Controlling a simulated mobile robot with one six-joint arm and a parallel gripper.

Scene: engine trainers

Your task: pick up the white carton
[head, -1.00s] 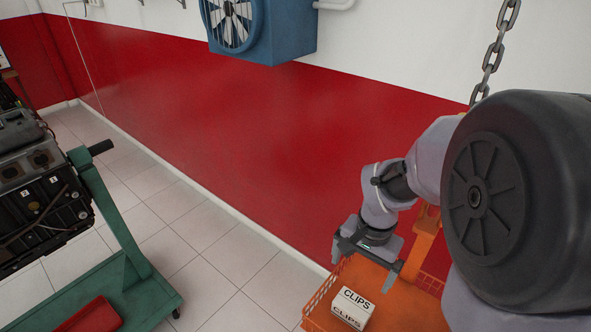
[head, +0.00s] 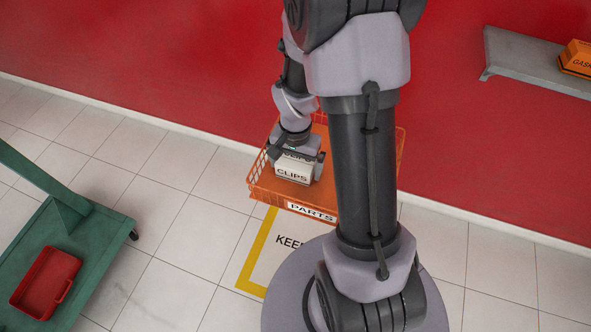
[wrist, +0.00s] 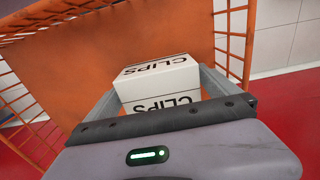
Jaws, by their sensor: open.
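The white carton (head: 293,174), marked CLIPS, sits in an orange parts basket (head: 262,187). In the wrist view the carton (wrist: 160,75) shows its top and one lettered side, with its lower part hidden by my gripper. My gripper (head: 295,162) is open and down at the carton. In the wrist view one grey finger of my gripper (wrist: 160,88) is on each side of the carton. I cannot tell whether either finger touches it.
The basket has mesh walls and a PARTS label (head: 311,212). A green stand (head: 82,240) with a red tray (head: 46,281) is at the left. A grey shelf (head: 530,60) with an orange gasket box (head: 577,60) is on the red wall.

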